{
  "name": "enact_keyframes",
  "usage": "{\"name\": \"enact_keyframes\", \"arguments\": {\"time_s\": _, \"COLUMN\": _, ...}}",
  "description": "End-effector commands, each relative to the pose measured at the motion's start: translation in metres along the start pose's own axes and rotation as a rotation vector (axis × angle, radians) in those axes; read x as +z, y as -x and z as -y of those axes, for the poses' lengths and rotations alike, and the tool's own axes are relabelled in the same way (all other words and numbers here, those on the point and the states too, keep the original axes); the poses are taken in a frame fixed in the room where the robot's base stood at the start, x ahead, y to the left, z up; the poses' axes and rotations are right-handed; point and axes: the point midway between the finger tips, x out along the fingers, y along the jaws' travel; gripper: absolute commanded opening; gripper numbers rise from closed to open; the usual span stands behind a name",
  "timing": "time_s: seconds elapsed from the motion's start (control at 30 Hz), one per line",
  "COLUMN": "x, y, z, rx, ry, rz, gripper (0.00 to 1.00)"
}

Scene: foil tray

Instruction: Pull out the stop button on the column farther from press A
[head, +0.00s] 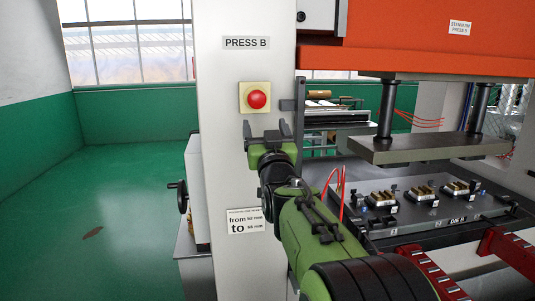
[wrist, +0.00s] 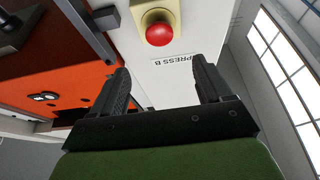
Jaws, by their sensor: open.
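A red round stop button (head: 257,99) sits on a pale yellow plate (head: 244,88) on the white column (head: 225,150) labelled PRESS B. My gripper (head: 267,130) is just below the button in the head view, its fingers apart and empty. In the wrist view the red button (wrist: 159,34) is beyond the fingertips, near the top centre, and my open gripper (wrist: 160,75) frames the upside-down PRESS B label (wrist: 175,61). The gripper does not appear to touch the button. Press A is not identifiable in these views.
An orange press body (head: 410,40) is right of the column, with a grey press plate (head: 430,150) above a die table (head: 420,210). A dark bracket (head: 299,110) stands at the column's right edge. Green floor (head: 80,220) is open at the left.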

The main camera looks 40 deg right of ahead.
Motion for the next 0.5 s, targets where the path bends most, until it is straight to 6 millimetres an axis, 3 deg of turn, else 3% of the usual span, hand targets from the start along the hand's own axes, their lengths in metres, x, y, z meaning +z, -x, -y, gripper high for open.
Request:
{"name": "enact_keyframes", "arguments": {"time_s": 0.03, "x": 0.003, "y": 0.015, "z": 0.001, "rx": -0.001, "ry": 0.001, "rz": -0.002, "gripper": 0.78}}
{"name": "enact_keyframes", "arguments": {"time_s": 0.2, "x": 0.001, "y": 0.039, "z": 0.001, "rx": -0.002, "ry": -0.001, "rz": -0.001, "gripper": 0.78}}
{"name": "enact_keyframes", "arguments": {"time_s": 0.5, "x": -0.001, "y": 0.042, "z": 0.001, "rx": -0.001, "ry": -0.001, "rz": 0.000, "gripper": 0.78}}
